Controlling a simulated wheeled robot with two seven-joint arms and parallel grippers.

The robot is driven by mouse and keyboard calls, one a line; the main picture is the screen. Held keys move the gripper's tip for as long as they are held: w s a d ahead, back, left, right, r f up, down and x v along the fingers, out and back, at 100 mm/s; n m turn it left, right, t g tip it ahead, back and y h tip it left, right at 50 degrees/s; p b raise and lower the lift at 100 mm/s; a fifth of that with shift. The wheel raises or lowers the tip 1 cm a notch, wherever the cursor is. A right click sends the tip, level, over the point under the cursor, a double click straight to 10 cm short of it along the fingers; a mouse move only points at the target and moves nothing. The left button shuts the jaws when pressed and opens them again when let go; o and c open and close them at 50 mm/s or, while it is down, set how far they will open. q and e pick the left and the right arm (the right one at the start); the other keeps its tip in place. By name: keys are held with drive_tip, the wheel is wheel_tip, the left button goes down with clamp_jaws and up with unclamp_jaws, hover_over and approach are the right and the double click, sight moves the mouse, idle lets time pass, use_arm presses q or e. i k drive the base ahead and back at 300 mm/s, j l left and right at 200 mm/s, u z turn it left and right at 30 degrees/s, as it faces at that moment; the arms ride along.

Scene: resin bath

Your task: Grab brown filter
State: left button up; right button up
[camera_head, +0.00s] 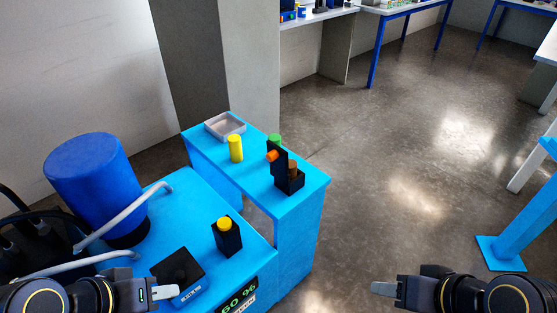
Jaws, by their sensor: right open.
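The brown filter (292,168) is a small brown cylinder standing in a black holder (290,184) on the blue raised shelf (263,205). Its lower part is hidden by the holder. My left gripper (165,292) is at the lower left, over the front of the blue bench and apart from the filter. It is seen side-on, so its jaw opening cannot be told. My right gripper (382,288) is at the lower right over open floor, open and empty, well away from the filter.
An orange piece (272,156), a green piece (275,139), a yellow cylinder (235,148) and a grey tray (226,125) share the shelf. A blue drum (90,185) and a black holder with a yellow top (228,240) stand on the lower bench.

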sight(294, 165)
drive_tip(key=u, duration=0.4)
drive_tip(key=l+u, duration=0.15)
drive_tip(key=u, duration=0.25)
drive_tip(key=i+l+u, duration=0.1)
drive_tip(key=u, duration=0.3)
drive_tip(key=l+u, duration=0.3)
drive_tip(key=u, duration=0.15)
drive_tip(key=l+u, duration=0.15)
drive_tip(key=u, duration=0.25)
drive_tip(key=l+u, duration=0.2)
drive_tip(key=u, duration=0.2)
drive_tip(key=k+l+u, duration=0.2)
drive_tip(key=l, duration=0.3)
drive_tip(key=k+l+u, duration=0.2)
drive_tip(key=l, duration=0.25)
drive_tip(key=k+l+u, duration=0.25)
drive_tip(key=k+l, duration=0.4)
drive_tip(key=l, duration=0.25)
